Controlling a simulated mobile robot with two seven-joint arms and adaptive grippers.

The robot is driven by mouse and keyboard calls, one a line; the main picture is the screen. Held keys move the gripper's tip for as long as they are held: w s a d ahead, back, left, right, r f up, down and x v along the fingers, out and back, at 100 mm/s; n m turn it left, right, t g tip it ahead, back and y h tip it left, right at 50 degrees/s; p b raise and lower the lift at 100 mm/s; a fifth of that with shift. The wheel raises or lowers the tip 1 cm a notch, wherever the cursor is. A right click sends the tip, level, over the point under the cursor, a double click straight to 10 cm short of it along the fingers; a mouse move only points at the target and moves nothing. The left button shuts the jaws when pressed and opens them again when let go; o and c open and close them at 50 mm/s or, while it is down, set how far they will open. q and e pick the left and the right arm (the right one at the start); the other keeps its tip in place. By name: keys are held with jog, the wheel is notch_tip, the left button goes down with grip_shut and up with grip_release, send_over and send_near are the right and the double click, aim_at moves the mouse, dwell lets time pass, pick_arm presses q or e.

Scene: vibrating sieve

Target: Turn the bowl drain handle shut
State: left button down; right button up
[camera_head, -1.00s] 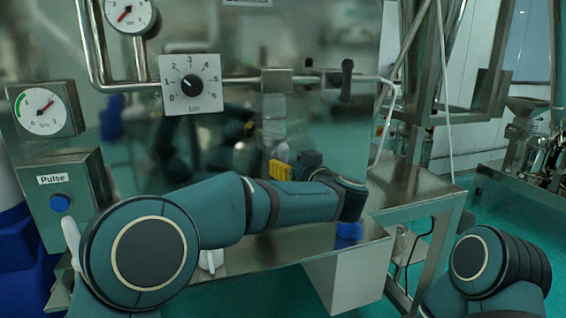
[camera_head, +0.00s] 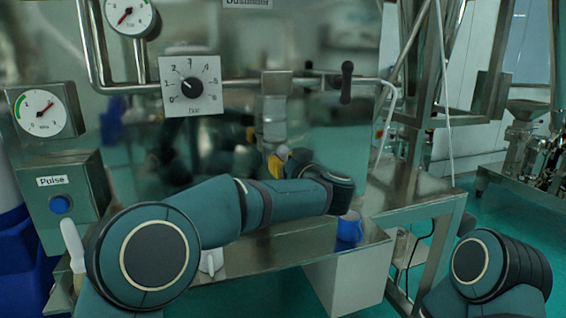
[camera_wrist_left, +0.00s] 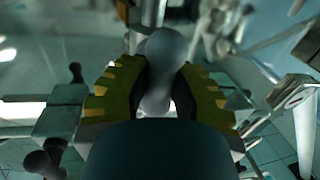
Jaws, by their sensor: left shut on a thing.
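The bowl drain handle shows in the left wrist view as a grey, rounded, blurred knob (camera_wrist_left: 165,48) between my fingers. My left gripper (camera_wrist_left: 160,92) is shut on it, with a yellow ridged finger on each side. In the head view, a yellow part of my left gripper (camera_head: 276,165) shows behind my teal left arm, in front of the steel machine. The handle cannot be made out there, and its turn angle is unclear. My right arm shows at the lower right, but its gripper is out of view.
A Pulse box (camera_head: 62,200), a numbered dial (camera_head: 192,86) and gauges (camera_head: 42,110) are at the left. A black-knobbed lever (camera_head: 346,82) sits above.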

pick_arm(q)
jog(key=shift+r+n+p, duration=0.1)
jog(key=shift+n+p, duration=0.45)
jog(key=shift+n, duration=0.35)
jog(key=shift+n+g+h+p, duration=0.35)
jog(key=shift+n+p, duration=0.2)
jog(key=shift+n, duration=0.65)
jog(key=shift+a+n, duration=0.1)
jog(key=shift+n, duration=0.7)
jog(key=shift+n+h+p, duration=0.35)
jog(key=shift+n+h, duration=0.1)
jog(key=shift+n, duration=0.75)
jog(key=n, duration=0.2)
jog(key=n+h+b, duration=0.1)
jog(key=n, duration=0.1)
jog(key=shift+f, duration=0.25)
jog(key=shift+n+h+b, duration=0.7)
jog(key=shift+n+b, duration=0.15)
jog(key=shift+n, duration=0.95)
